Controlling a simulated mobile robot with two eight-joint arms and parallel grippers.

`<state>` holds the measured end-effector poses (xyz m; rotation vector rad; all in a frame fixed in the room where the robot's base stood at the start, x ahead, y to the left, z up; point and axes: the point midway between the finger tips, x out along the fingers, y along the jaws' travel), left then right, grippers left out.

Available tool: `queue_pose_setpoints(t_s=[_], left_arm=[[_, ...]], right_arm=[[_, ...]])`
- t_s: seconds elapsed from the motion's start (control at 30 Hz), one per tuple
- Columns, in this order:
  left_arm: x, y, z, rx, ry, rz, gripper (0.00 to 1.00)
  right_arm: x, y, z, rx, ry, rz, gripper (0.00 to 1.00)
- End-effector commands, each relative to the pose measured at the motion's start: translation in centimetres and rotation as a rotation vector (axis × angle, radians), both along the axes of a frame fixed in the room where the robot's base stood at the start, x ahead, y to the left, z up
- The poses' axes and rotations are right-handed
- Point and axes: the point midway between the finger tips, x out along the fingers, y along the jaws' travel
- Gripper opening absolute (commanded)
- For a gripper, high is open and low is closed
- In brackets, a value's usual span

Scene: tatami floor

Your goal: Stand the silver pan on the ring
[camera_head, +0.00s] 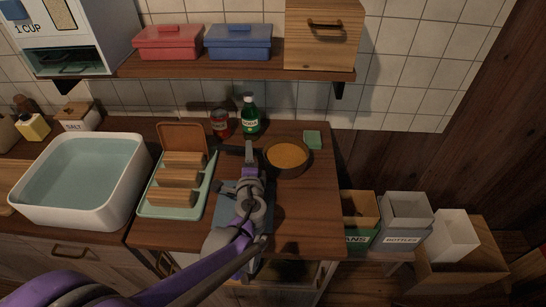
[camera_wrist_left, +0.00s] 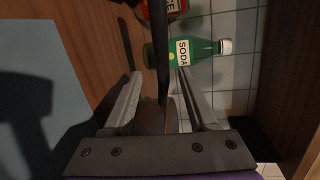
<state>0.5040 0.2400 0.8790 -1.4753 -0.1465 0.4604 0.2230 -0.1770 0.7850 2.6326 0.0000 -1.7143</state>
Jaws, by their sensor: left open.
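A round pan (camera_head: 288,157) stands on the right part of the counter. It looks dark-sided with an orange-brown inside, not plainly silver. A dark handle (camera_head: 231,150) seems to reach left from it. My left gripper (camera_head: 249,150) is over the handle, just left of the pan. In the left wrist view the dark handle (camera_wrist_left: 161,50) runs between the open fingers of my left gripper (camera_wrist_left: 160,95), with no clear grip on it. The pan body is mostly hidden there. I cannot make out a ring. My right gripper is out of view.
A green soda bottle (camera_head: 250,115) and a red can (camera_head: 221,124) stand behind the gripper. A rack tray (camera_head: 148,209) and a white basin (camera_head: 128,205) are at left. A green sponge (camera_head: 313,139) lies at back right. A shelf (camera_head: 200,68) overhangs the back.

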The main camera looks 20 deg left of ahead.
Motion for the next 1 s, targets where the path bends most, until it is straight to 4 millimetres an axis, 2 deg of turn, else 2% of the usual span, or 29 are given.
queue_pose_setpoints(t_s=[0.17, 0.5, 0.73, 1.0], left_arm=[[0.9, 0.4, -0.1, 0.0, 0.0, 0.0, 0.58], [4.9, 2.4, -0.6, 0.001, 0.0, 0.001, 0.58], [5.0, 2.5, -0.6, 0.0, 0.0, 0.0, 0.58], [5.0, 2.4, -0.6, 0.0, 0.0, -0.001, 0.1]], right_arm=[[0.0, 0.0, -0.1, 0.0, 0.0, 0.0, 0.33], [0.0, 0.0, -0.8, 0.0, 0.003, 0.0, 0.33], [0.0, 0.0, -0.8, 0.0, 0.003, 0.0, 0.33], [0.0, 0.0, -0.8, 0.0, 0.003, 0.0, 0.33]])
